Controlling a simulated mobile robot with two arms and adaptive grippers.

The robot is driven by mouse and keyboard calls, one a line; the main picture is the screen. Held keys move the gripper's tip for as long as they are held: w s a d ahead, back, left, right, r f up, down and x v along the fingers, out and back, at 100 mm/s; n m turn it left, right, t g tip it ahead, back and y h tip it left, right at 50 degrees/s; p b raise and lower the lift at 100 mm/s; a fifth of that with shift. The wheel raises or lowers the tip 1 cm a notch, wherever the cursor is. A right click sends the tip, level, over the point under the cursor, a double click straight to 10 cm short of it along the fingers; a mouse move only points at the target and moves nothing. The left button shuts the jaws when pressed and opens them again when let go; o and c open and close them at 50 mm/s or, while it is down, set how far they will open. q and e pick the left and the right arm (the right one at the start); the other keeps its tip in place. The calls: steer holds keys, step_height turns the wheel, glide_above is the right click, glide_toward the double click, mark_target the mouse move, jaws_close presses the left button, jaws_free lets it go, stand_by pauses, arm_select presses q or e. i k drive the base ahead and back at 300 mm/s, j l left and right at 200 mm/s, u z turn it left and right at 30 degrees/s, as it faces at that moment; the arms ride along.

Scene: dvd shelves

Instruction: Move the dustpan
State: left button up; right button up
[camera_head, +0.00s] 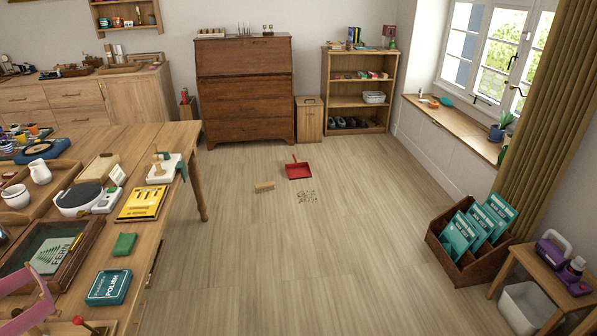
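The red dustpan (298,171) lies on the wooden floor near the middle of the room, with its handle pointing to the back. A small hand brush (264,187) with a pale wooden back lies on the floor to its left and a little nearer. A patch of dark crumbs (307,196) is on the floor just in front of the dustpan. Neither of my grippers shows in the head view.
A cluttered wooden table (165,222) fills the left side. A brown bureau (245,90), a small cabinet (309,120) and a bookshelf (359,101) stand at the back. A wooden crate (452,264) of teal folders stands at right.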

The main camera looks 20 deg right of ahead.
mark_target(300, 170)
steer(key=i+l+z, duration=0.4)
steer(key=i, duration=0.45)
steer(key=i+z, duration=0.4)
steer(key=i, duration=2.55)
steer(key=i+u, duration=0.15)
steer(key=i, duration=0.3)
steer(key=i+l+u, duration=0.1)
steer(key=i, duration=0.35)
steer(key=i+l+u, duration=0.15)
steer(key=i, duration=0.3)
steer(key=i+l+u, duration=0.1)
steer(key=i+l, duration=0.15)
steer(key=i, duration=0.2)
